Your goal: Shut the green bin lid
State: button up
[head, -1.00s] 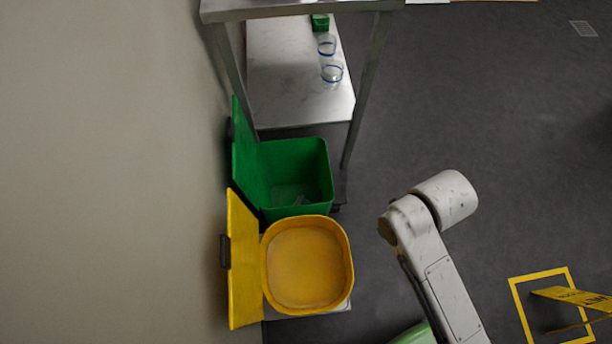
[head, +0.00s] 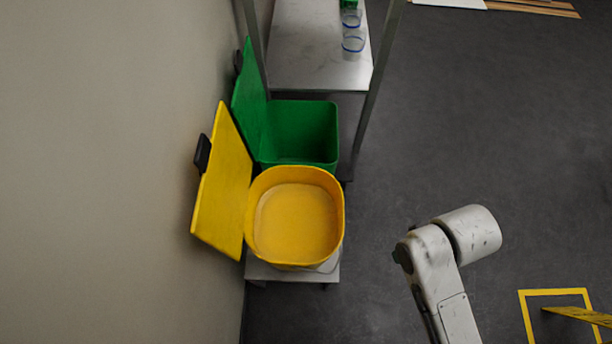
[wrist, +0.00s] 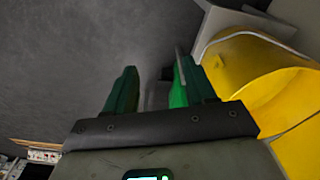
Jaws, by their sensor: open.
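The green bin (head: 315,130) stands open below the metal table. Its green lid (head: 249,98) is raised, tilted back toward the wall on the left. My gripper (wrist: 157,80) shows only in the wrist view, with its two green fingers apart and nothing visibly held between them. Its position relative to the green lid cannot be told. In the head view only part of my arm shows, to the right of the bins.
A yellow bin (head: 339,215) with its yellow lid (head: 224,185) raised stands in front of the green bin; it also shows in the wrist view (wrist: 235,75). A metal table (head: 310,65) holds clear containers (head: 353,45). A yellow floor frame (head: 555,292) lies lower right. Open floor lies right.

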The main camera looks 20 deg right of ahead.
aim_at(249, 101)
jog(key=u, duration=0.4)
jog(key=i+l+u, duration=0.1)
jog(key=l+u, duration=0.25)
jog(key=l, duration=0.2)
jog(key=l+u, duration=0.35)
jog(key=l, duration=0.25)
jog(key=l+u, duration=0.15)
jog(key=l, duration=1.65)
jog(key=i, duration=0.05)
